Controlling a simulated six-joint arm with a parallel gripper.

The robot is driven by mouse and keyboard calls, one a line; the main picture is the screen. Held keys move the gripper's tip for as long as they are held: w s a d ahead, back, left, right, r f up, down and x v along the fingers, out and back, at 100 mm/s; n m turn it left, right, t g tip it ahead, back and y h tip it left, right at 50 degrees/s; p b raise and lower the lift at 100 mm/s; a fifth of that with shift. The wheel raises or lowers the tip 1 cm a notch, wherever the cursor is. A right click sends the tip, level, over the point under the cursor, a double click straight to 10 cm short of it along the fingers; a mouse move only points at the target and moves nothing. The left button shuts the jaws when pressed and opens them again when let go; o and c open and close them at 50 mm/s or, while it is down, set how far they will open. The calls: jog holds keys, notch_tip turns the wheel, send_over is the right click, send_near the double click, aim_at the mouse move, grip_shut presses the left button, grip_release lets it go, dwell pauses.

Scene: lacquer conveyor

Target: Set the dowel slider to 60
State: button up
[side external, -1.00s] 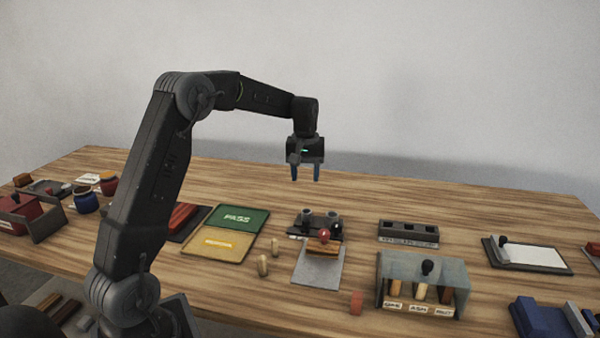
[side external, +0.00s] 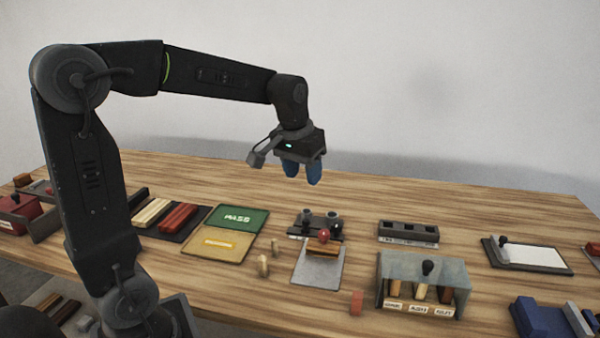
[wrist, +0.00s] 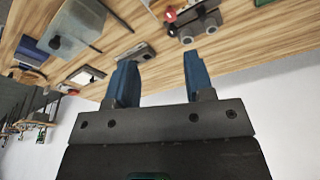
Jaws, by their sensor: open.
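No part is clearly marked as the dowel slider, and I cannot read a 60 anywhere. My gripper (side external: 303,173) is open and empty, high above the table, left of and well above both. Its blue fingers (wrist: 160,75) are apart.
A red-knobbed fixture (side external: 323,236) and a dark two-post fixture (side external: 305,222) stand mid-table. A green PASS tray (side external: 237,219) lies left. A white plate (side external: 530,255) lies right.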

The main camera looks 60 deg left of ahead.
jog(key=shift+s+d+r+m, duration=0.2)
jog(key=shift+s+d+m, duration=0.3)
jog(key=shift+s+d, duration=0.25)
jog(key=n+g, duration=0.2)
jog(key=n, duration=0.1)
send_over(306, 220)
notch_tip(306, 220, down, 11)
jog(key=shift+h, duration=0.4)
notch_tip(306, 220, down, 13)
jog(key=shift+a+f, duration=0.1)
jog(key=shift+c, duration=0.4)
grip_shut()
